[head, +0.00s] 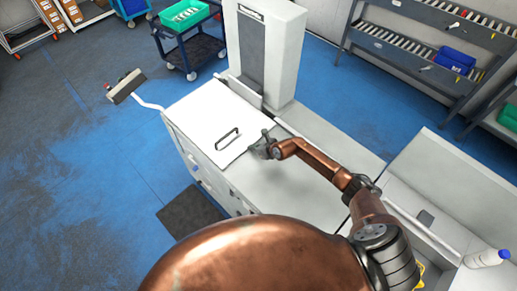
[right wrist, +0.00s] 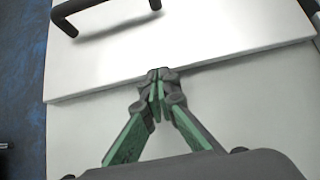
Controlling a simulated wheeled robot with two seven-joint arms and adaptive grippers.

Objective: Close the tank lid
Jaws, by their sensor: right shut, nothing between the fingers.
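The tank lid (head: 208,118) is a flat white panel with a black bar handle (head: 228,139), lying flat or nearly flat on top of the white machine. I cannot tell whether it is fully seated. My right gripper (head: 262,148) is shut and empty at the lid's right edge. In the right wrist view the lid (right wrist: 190,45) fills the upper part, with its handle at the upper left. The green-padded fingertips (right wrist: 157,78) of my right gripper meet the lid's near edge in the picture; I cannot tell whether they touch it. My left gripper is not in view.
A tall white column (head: 265,55) stands behind the lid. The white machine top (head: 305,183) continues to the right. A screen on an arm (head: 126,86) sticks out at the left. Blue floor lies left.

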